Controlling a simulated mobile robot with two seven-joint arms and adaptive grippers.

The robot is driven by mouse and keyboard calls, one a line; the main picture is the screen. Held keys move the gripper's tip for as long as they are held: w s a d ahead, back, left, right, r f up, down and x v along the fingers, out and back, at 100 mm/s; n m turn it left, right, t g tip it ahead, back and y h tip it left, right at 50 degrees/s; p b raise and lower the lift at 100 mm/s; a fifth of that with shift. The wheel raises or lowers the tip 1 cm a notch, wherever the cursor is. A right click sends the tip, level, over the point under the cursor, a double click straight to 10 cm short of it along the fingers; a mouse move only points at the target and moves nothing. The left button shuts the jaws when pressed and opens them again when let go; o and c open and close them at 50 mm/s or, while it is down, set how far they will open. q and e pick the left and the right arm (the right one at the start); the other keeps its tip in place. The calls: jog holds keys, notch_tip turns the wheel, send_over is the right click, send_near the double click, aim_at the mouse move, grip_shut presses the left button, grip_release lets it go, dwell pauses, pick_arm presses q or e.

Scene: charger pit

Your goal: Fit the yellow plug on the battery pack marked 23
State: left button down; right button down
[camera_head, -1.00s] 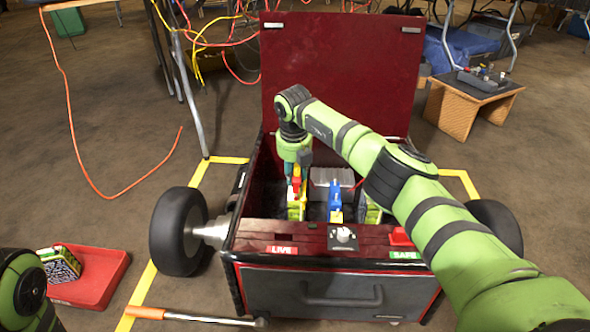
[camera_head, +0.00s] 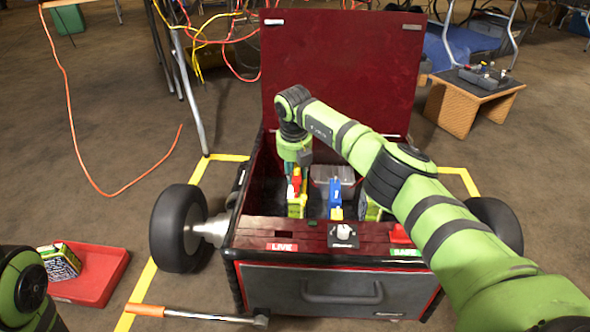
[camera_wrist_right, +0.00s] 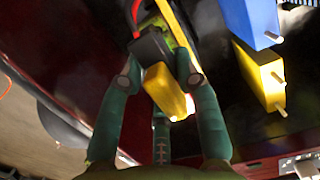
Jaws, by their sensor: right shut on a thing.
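My right gripper (camera_head: 293,176) reaches down into the open red chest. In the right wrist view its green fingers (camera_wrist_right: 160,82) are shut around the yellow plug (camera_wrist_right: 167,90), which has a black part beside it and a small pin. Below the gripper in the head view, a yellow-green battery pack (camera_head: 297,208) stands in the chest. Its number cannot be read, and I cannot tell whether the plug touches it. A blue connector (camera_head: 335,192) stands to the right, with a yellow part below it. My left gripper is out of view.
The chest (camera_head: 262,228) has a raised lid (camera_head: 340,75), LIVE and SAFE labels, and a switch (camera_head: 343,235) on its front ledge. Another pack (camera_head: 60,262) lies in a red tray (camera_head: 105,270) at left. An orange-handled bar (camera_head: 190,314) lies in front.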

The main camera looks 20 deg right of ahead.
jog(key=shift+f+b, duration=0.4)
jog(key=shift+f, duration=0.85)
jog(key=c, duration=0.8)
grip_release()
jog(key=r, duration=0.4)
jog(key=s+r, duration=0.1)
jog(key=r, duration=0.6)
jog(key=shift+s+a+r, duration=0.35)
jog(key=shift+a+r, duration=0.05)
